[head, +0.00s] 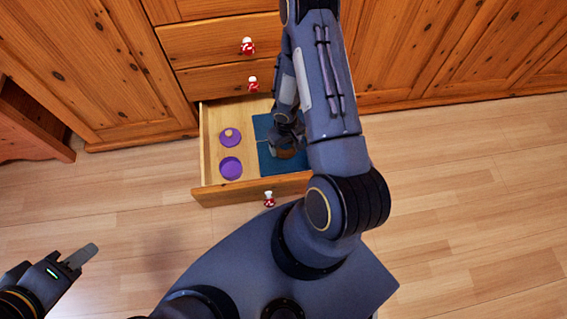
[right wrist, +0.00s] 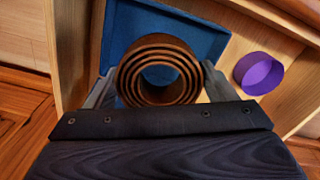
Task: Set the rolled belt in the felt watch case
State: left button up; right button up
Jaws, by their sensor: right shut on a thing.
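The rolled belt, a brown coil, shows end-on in the right wrist view (right wrist: 160,68) and partly in the head view (head: 287,154). My right gripper (right wrist: 158,85) is shut on it, one finger on each side. The blue felt watch case (head: 268,160) lies in the open drawer, and its blue surface and rim show behind the belt in the right wrist view (right wrist: 205,38). The belt is over or in the case; I cannot tell whether it touches the bottom. My arm hides part of the case. My left gripper (head: 82,257) is away over the floor at lower left.
The open drawer (head: 207,150) also holds a purple round lid with a knob (head: 230,136) and a purple round box (head: 231,168) left of the case. Closed drawers with red and white knobs (head: 247,46) are above. The wooden floor (head: 470,190) is clear.

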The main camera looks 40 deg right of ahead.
aim_at(286, 163)
notch_tip(286, 163, down, 11)
jog(key=b, duration=0.4)
jog(key=shift+s+b, duration=0.1)
jog(key=shift+b, duration=0.3)
jog(key=shift+r, duration=0.1)
jog(key=shift+f, duration=0.2)
jog(key=o, duration=1.1)
jog(key=shift+o, duration=0.2)
jog(key=shift+r, duration=0.1)
